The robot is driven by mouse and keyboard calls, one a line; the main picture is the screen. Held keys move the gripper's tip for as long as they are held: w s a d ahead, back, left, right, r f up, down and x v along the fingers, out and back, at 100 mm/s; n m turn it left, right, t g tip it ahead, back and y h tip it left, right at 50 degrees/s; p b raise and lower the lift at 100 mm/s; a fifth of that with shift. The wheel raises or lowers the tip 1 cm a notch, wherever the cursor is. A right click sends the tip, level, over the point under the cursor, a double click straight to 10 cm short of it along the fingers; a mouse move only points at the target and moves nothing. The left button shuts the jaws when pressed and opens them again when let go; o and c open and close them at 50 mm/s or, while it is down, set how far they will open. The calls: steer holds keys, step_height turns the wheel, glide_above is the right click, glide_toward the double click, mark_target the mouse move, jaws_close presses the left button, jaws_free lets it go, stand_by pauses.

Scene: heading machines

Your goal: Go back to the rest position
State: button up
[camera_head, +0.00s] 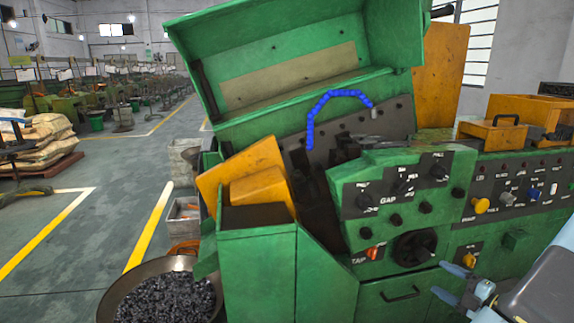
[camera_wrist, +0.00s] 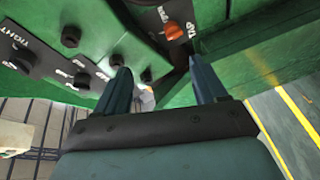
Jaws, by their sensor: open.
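My gripper (camera_head: 450,283) shows at the lower right in the head view, in front of the green heading machine's lower panel. Its two blue fingers are spread apart with nothing between them. In the wrist view my gripper (camera_wrist: 162,82) also shows open and empty, with the machine's green panel and an orange knob (camera_wrist: 179,31) beyond the fingertips. In the head view the orange knob (camera_head: 373,253) sits left of a large black dial (camera_head: 414,246). The green machine (camera_head: 256,265) has its cover (camera_head: 288,75) raised. I see no contact between fingers and machine.
A bowl of dark metal parts (camera_head: 165,299) stands at the lower left. A yellow knob (camera_head: 480,205) and other controls project from the panel near my arm. A black drawer handle (camera_head: 400,293) is left of my gripper. The floor aisle (camera_head: 110,205) at left has open room.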

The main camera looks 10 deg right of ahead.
steer(key=a+r+n+g+y, duration=0.1)
steer(key=a+r+n+g, duration=0.35)
steer(key=a+n, duration=0.35)
steer(key=s+a+r+n+g, duration=0.1)
steer(key=a+r+n+g, duration=0.35)
steer(key=n, duration=0.65)
steer(key=a+r+n+g+y, duration=0.1)
steer(key=a+r+n+g, duration=0.35)
steer(key=a+n, duration=0.4)
steer(key=s+a+r+n+t+h, duration=0.1)
steer(key=s+a+r+n+h, duration=0.1)
steer(key=s+r+n+h, duration=0.2)
steer(key=s+a+r+n+t+h, duration=0.2)
steer(key=r+n, duration=0.9)
steer(key=n, duration=0.9)
steer(key=s+a+h, duration=0.1)
steer(key=s+h, duration=0.1)
steer(key=h, duration=0.1)
steer(key=shift+s+a+r, duration=0.2)
steer(key=shift+r, duration=0.05)
